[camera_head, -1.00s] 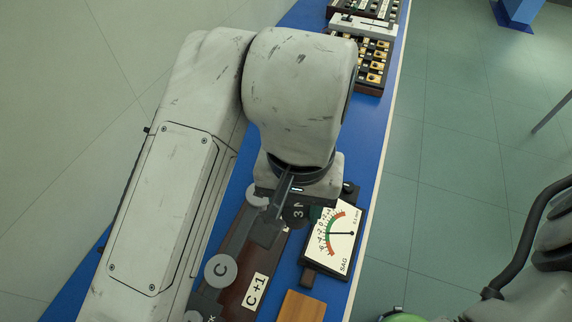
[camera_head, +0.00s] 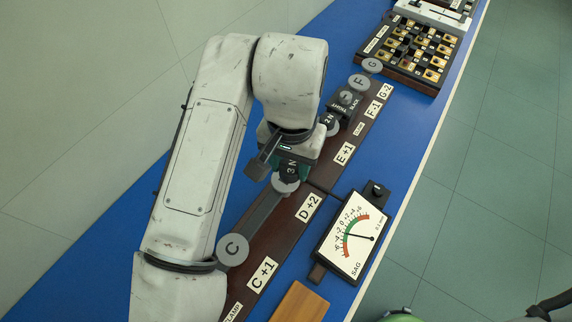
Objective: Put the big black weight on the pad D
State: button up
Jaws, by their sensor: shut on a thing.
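The big black weight, marked 3 N (camera_head: 289,169), is between the fingers of my gripper (camera_head: 284,160), which is shut on it. Much of the weight is hidden by my gripper and wrist. A grey round pad (camera_head: 286,186) shows just below the weight, beside the label D +2 (camera_head: 309,207); this is pad D. The weight is over or on this pad; I cannot tell whether it touches. A smaller black weight marked 2 N (camera_head: 329,121) stands farther along the bar, near the label E +1 (camera_head: 344,154).
Grey pads C (camera_head: 233,249), F (camera_head: 357,82) and G (camera_head: 372,65) lie along the dark bar. A SAG gauge (camera_head: 352,235) stands right of it, with a wooden block (camera_head: 300,303) in front. A black block (camera_head: 345,104) and a box of sockets (camera_head: 413,49) are farther back.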

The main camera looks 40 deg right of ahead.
aim_at(286, 170)
jog(key=shift+w+d+f, duration=0.2)
jog(key=shift+w+f, duration=0.7)
jog(key=shift+f, duration=0.25)
jog(key=shift+w+f, duration=0.1)
jog(key=shift+f, duration=1.55)
jog(key=shift+f, duration=0.1)
jog(key=o, duration=1.3)
notch_tip(286, 170, up, 12)
jog(key=shift+r, duration=0.15)
